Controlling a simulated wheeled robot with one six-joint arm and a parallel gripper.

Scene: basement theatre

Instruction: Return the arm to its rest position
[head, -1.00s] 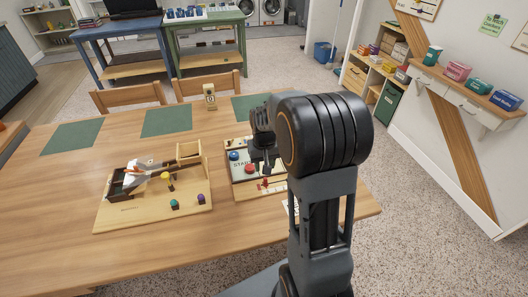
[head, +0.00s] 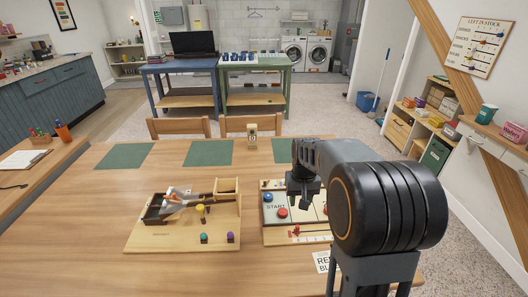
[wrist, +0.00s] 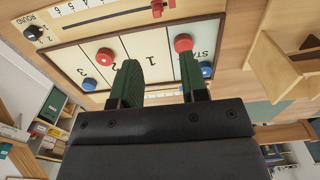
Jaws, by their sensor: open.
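My gripper (head: 304,197) hangs over the game board (head: 268,216) near the right side of the table, with my arm folded in from the right. In the wrist view, its two green-padded fingers (wrist: 160,85) stand apart with nothing between them. Beyond them the board (wrist: 150,58) shows a START area, numbered zones, and red and blue pucks. A red puck (wrist: 183,43) appears near one fingertip; whether they touch I cannot tell. My arm hides the board's right part in the head view.
A wooden tray with a small catapult-like device (head: 180,240) stands left of the board. Two chairs (head: 180,127) stand behind the table. The front left of the tabletop (head: 90,240) is clear.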

